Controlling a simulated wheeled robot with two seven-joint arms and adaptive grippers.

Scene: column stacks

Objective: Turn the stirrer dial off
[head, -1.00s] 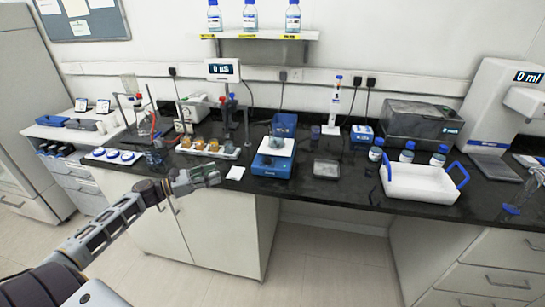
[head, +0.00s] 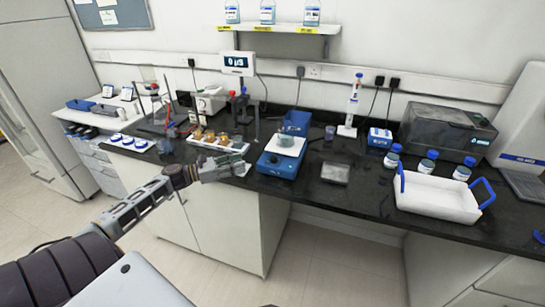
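The stirrer (head: 278,164) is a blue box with a white top plate, standing near the front edge of the black counter. A glass beaker (head: 288,138) is on its plate. The dial on its front face is too small to make out, so its setting cannot be read. My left gripper (head: 238,167) is at the counter's front edge, to the left of the stirrer and apart from it. It seems to hold nothing, but its fingers are too small to tell open from shut. My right gripper is not in view.
A tray of brown-filled vessels (head: 218,140) sits behind my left gripper. A grey dish (head: 335,173) lies right of the stirrer. Further right are bottles (head: 427,162) and a white tray with blue handles (head: 437,203). A display (head: 238,64) reads 0 µg.

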